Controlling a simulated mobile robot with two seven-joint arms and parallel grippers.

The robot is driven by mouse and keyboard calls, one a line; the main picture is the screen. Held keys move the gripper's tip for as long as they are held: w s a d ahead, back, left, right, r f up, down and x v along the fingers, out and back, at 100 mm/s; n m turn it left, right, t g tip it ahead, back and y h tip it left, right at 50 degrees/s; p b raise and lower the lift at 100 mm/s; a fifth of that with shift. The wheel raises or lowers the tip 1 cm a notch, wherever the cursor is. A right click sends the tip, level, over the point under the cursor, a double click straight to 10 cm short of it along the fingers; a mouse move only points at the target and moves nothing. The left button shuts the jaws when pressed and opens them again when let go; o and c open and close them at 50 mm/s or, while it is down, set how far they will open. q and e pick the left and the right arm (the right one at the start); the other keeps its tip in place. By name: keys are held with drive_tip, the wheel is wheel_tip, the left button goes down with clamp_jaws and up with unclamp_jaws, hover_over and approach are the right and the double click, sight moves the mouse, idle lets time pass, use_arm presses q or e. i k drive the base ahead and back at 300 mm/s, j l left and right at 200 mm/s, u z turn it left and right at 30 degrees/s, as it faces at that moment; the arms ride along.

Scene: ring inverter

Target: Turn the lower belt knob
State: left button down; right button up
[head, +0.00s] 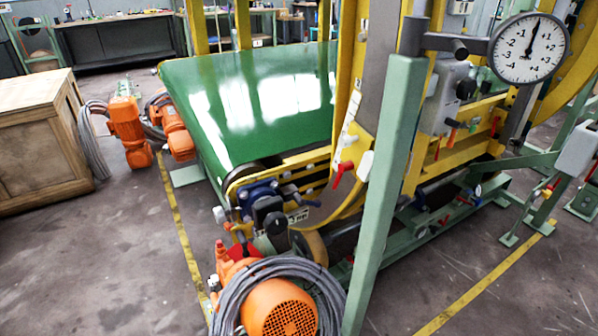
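A black knob (275,225) sits at the near end of the green belt (250,95), low on the yellow frame, beside a blue bearing block. I cannot tell for sure that it is the lower belt knob. Another dark knob (466,88) is on a grey box (446,97) higher up, right of the green post. Neither of my grippers is in view.
A pale green post (385,200) rises in front of the machine. An orange motor (279,308) with coiled grey cable (234,290) stands below the black knob. A dial gauge (529,47) is at top right. A wooden crate (38,140) stands left.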

sight(275, 223)
drive_tip(key=i+l+u, duration=0.1)
drive_tip(key=l, duration=0.3)
drive_tip(key=i+l+u, duration=0.1)
drive_tip(key=l, duration=0.35)
drive_tip(key=i+l+u, duration=0.15)
drive_tip(key=l, duration=0.3)
drive_tip(key=i+l+u, duration=0.1)
drive_tip(key=l, duration=0.35)
drive_tip(key=i+l+u, duration=0.1)
drive_tip(key=l, duration=0.35)
drive_tip(key=i, duration=0.05)
